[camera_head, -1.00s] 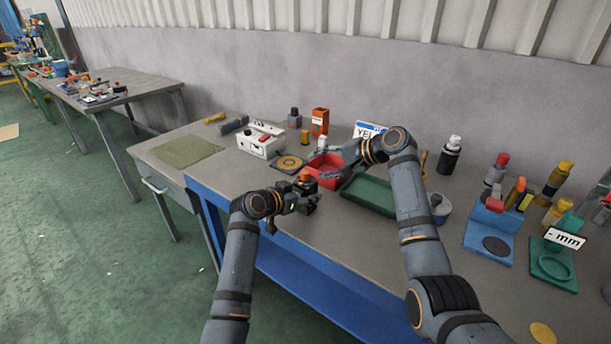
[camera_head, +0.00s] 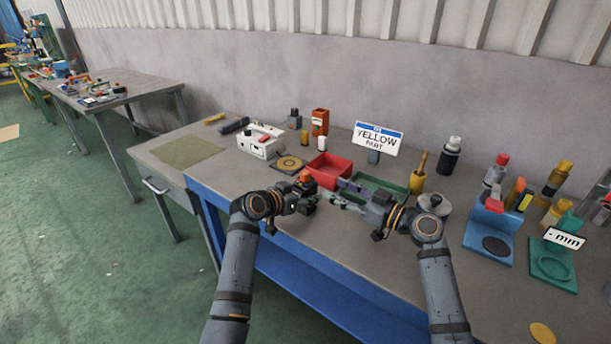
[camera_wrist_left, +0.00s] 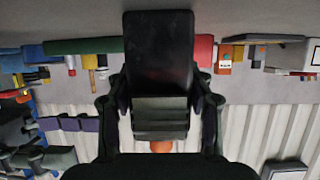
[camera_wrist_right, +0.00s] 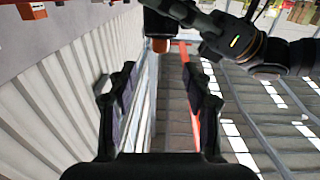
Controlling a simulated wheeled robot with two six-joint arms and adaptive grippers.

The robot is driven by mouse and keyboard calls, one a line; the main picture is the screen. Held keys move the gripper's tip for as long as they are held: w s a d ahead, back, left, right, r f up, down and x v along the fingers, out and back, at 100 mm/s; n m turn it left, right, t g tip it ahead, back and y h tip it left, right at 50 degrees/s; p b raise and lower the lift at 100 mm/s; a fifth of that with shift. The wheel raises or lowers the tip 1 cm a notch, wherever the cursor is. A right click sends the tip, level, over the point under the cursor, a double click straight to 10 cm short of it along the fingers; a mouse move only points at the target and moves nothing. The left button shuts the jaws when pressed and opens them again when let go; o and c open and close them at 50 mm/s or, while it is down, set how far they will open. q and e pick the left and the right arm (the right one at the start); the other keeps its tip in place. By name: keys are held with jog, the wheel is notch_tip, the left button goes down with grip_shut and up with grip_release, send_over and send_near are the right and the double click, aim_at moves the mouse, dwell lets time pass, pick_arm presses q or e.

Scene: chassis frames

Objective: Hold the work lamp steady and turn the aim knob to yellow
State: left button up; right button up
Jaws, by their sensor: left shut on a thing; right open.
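The work lamp is a dark block (camera_head: 304,187) with an orange knob (camera_head: 304,175) on top. My left gripper (camera_head: 308,201) is shut on it near the table's front edge. In the left wrist view the dark body (camera_wrist_left: 158,50) sits between the fingers, with the orange knob (camera_wrist_left: 161,147) at its lower end. My right gripper (camera_head: 345,193) is open and empty, to the right of the lamp, its fingers pointing at it. In the right wrist view the orange knob (camera_wrist_right: 160,46) shows beyond the open fingers, apart from them. Knob markings are too small to read.
A sign (camera_head: 378,138) reads "YELLOW PART". A red bin (camera_head: 329,165) and a green tray (camera_head: 382,188) lie behind my grippers. A white box (camera_head: 260,145) stands at the back left. Blue (camera_head: 488,242) and green (camera_head: 553,268) holders stand at right.

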aim_at(310, 177)
jog(key=x, duration=1.1)
jog(key=shift+a, duration=0.15)
jog(key=shift+c, duration=0.3)
jog(key=shift+f, duration=0.1)
grip_shut()
